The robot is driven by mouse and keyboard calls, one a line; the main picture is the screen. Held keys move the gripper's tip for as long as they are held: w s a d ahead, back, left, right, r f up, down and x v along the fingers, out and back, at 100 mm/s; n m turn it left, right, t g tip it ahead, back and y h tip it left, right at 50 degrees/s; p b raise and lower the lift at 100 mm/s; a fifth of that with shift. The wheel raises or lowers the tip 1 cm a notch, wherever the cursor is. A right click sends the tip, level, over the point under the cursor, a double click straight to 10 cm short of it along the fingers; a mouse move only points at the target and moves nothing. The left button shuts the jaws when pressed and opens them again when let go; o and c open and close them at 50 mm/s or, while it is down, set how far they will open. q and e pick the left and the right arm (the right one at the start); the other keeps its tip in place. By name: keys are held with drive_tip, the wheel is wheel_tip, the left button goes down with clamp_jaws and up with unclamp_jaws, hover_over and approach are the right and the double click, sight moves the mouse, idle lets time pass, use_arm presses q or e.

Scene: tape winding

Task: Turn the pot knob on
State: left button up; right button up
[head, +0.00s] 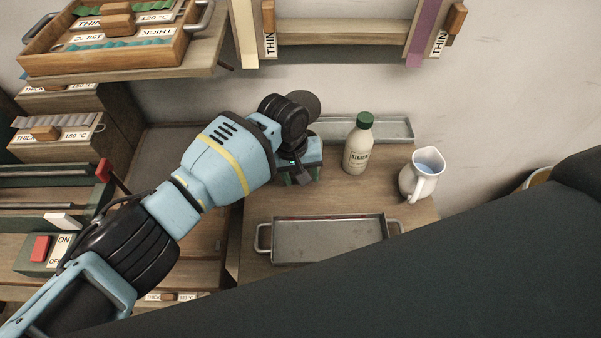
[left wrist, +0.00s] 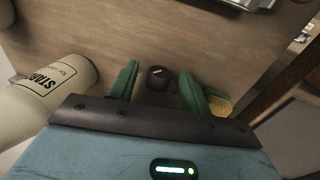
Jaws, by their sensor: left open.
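My left gripper (left wrist: 158,84) is open, with one green finger on each side of the knob and gaps visible between. I cannot tell whether the fingers touch it. In the head view my left gripper (head: 301,180) points down at the wooden worktop, left of the white bottle; the knob is hidden there by the arm. The pot itself is not clearly visible. My right gripper is not in view.
A white bottle (head: 357,148) with a green cap stands close right of my left gripper. A white jug (head: 420,177) stands farther right. A metal tray (head: 328,240) lies in front and a long shallow tray (head: 392,129) behind. A red switch (head: 40,246) is at left.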

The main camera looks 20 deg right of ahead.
use_arm(q)
drive_tip(key=r, duration=0.4)
drive_tip(key=a+r+p, duration=0.1)
drive_tip(key=r, duration=0.1)
drive_tip(key=shift+r, duration=0.1)
drive_tip(key=shift+a+r, duration=0.15)
drive_tip(key=shift+r, duration=0.6)
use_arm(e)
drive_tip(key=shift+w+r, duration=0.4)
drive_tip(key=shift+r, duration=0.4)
use_arm(q)
drive_tip(key=shift+w, duration=0.1)
